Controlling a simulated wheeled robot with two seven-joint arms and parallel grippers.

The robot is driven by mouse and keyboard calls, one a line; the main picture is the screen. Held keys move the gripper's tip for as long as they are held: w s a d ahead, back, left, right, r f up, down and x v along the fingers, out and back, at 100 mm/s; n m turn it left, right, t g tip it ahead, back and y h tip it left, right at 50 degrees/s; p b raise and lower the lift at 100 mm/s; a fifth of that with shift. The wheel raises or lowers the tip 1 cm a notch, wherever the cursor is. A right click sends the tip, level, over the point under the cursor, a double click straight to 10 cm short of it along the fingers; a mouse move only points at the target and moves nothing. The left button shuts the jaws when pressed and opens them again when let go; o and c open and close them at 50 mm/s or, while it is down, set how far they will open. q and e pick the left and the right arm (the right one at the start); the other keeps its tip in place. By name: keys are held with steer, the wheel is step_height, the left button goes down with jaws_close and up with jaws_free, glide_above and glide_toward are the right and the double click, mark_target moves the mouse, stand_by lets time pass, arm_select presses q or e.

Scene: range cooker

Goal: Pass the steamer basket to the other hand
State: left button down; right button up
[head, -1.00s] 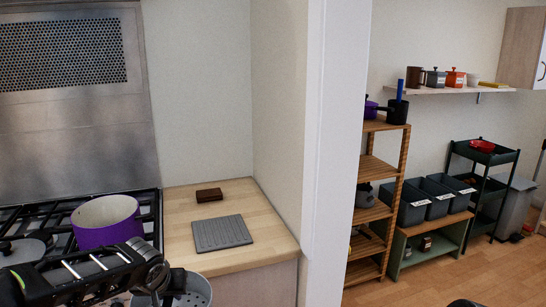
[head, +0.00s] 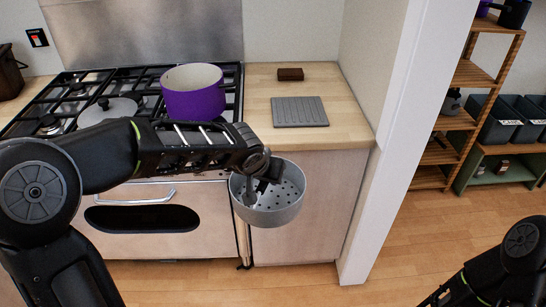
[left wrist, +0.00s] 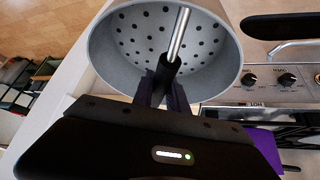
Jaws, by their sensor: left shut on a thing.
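The steamer basket (head: 268,200) is a grey round pan with holes in its floor. It hangs in front of the range and counter in the head view.
A purple pot (head: 193,95) stands on the cooktop beside a grey lid (head: 107,110). The wooden counter (head: 335,135) holds a grey ridged mat (head: 299,111) and a brown block (head: 290,74). A white wall end (head: 385,150) stands right of the counter.

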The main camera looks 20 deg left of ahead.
arm_select(q)
steer(key=s+d+m+h, duration=0.2)
steer(key=d+m, duration=0.1)
steer(key=d, duration=0.5)
steer(key=s+d+m+g+h, duration=0.1)
steer(key=s+d+m, duration=0.1)
steer(key=d+m, duration=0.2)
steer(key=d, duration=0.3)
steer(key=shift+d+r+g+h, duration=0.15)
steer(key=shift+d+g+h, duration=0.15)
steer(key=shift+d+h, duration=0.1)
steer(key=shift+s, duration=0.1)
arm_select(e)
steer(key=shift+c, duration=0.4)
